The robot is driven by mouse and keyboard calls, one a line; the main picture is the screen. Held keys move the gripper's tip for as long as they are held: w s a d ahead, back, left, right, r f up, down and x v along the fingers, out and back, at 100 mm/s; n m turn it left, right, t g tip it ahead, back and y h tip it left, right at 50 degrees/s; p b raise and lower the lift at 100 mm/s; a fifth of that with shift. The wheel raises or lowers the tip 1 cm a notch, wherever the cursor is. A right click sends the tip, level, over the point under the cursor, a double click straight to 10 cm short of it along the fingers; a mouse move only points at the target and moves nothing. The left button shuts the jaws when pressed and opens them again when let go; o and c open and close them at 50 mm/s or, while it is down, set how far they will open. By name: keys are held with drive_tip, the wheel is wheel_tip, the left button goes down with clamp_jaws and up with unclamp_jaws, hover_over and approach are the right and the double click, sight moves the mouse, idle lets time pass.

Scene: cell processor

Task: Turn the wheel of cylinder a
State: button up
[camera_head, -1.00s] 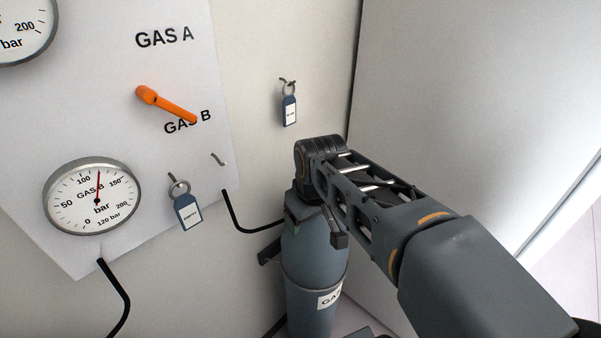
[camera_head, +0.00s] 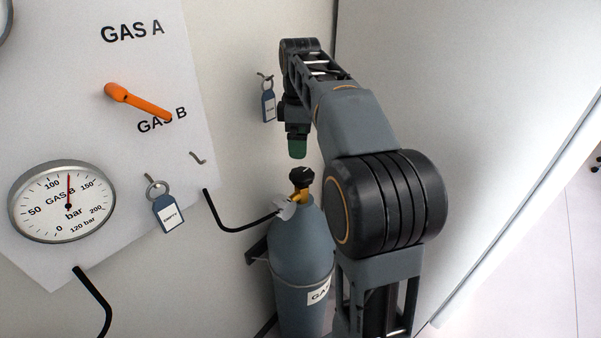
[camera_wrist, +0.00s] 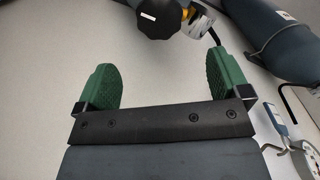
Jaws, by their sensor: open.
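A blue-grey gas cylinder (camera_head: 293,246) stands upright by the wall in the head view. Its label starts with "GA"; the last letter is hidden by my arm, so I cannot tell which gas it is. A black hand wheel (camera_head: 301,177) sits on its brass valve. My gripper (camera_head: 297,150) is above the wheel, apart from it; a green fingertip points down. In the wrist view, the green fingers of my gripper (camera_wrist: 165,78) are spread with nothing between them. A black wheel (camera_wrist: 158,18) with a white mark lies beyond them at the top edge.
A wall panel at left holds an orange lever (camera_head: 138,102) and a pressure gauge (camera_head: 62,200). A tag marked EMPTY (camera_head: 168,213) and another tag (camera_head: 268,107) hang on hooks. A black hose (camera_head: 232,224) runs to the valve. A pale wall (camera_head: 440,100) stands close at right.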

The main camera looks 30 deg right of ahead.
sight(300, 173)
wheel_tip(300, 173, down, 10)
drive_tip(key=shift+r+b, duration=0.25)
drive_tip(key=shift+b, duration=0.25)
drive_tip(key=c, duration=0.9)
